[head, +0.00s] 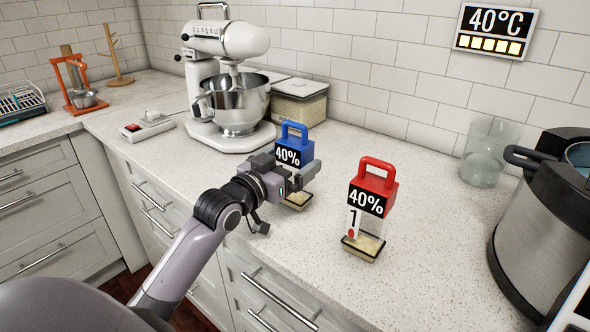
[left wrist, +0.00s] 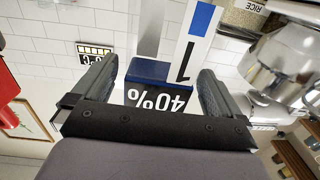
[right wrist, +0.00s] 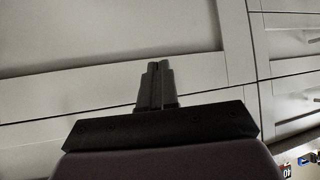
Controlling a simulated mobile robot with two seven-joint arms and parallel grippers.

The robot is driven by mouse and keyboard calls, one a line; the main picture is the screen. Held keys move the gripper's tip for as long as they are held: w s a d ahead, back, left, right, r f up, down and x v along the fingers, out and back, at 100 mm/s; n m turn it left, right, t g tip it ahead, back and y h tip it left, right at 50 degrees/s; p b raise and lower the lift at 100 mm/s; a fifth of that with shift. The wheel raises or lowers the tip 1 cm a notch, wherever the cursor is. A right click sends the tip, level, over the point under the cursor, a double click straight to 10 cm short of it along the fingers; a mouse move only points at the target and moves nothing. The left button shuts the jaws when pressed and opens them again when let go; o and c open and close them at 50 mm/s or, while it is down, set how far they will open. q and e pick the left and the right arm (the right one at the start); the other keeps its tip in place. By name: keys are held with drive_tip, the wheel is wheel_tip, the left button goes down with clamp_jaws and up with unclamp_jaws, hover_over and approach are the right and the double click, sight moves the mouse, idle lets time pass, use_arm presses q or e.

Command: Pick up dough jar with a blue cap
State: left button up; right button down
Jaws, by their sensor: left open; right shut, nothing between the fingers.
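The dough jar with the blue cap (head: 294,131) stands upright on the counter, its cap marked 40%. In the left wrist view the blue cap (left wrist: 160,72) and the jar's blue stripe with a 1 show upside down between the fingers. My left gripper (head: 291,172) is open, its fingers on either side of the cap; whether they touch it I cannot tell. The gripper hides part of the jar in the head view. My right gripper (right wrist: 157,80) is shut and empty, in front of pale cabinet fronts, away from the jar.
A similar jar with a red cap (head: 376,180) stands to the right. A white stand mixer (head: 225,40) and a clear bin (head: 299,107) stand behind. A glass (head: 484,155) and a large steel pot (head: 545,225) are at the right. Counter in front of the red jar is clear.

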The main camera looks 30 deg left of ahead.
use_arm(q)
drive_tip(key=shift+w+d+r, duration=0.1)
drive_tip(key=shift+w, duration=1.6)
drive_tip(key=c, duration=1.2)
drive_tip(key=shift+r, duration=0.15)
